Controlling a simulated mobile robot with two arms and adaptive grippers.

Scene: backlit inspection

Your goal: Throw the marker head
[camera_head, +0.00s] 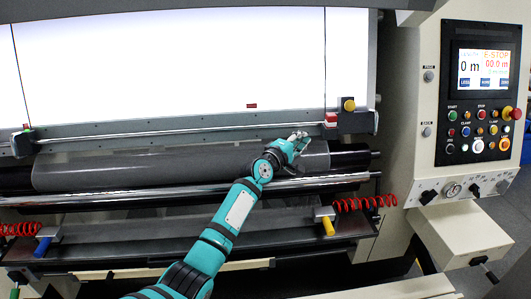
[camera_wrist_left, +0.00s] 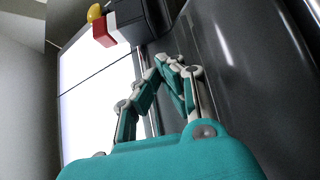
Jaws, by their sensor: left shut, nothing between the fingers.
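A dark marker head (camera_head: 354,122) with a yellow knob (camera_head: 349,104) and a red-and-white block (camera_head: 331,119) sits on the rail at the right end of the bright panel. In the left wrist view the dark block (camera_wrist_left: 146,18) is at the top, beyond the fingers, with the yellow knob (camera_wrist_left: 94,13) beside it. My left gripper (camera_head: 301,137) is shut and empty, just left of and below the marker head, apart from it. Its fingertips meet in the left wrist view (camera_wrist_left: 168,63). A second dark head (camera_head: 22,141) sits at the rail's left end. My right gripper is not in view.
The bright panel (camera_head: 180,60) has thin dark vertical lines and a small red mark (camera_head: 252,105). A grey roller (camera_head: 110,173) and a shiny bar (camera_head: 110,195) lie below the rail. A control panel (camera_head: 480,95) stands right. Red coiled hoses (camera_head: 362,203) hang lower down.

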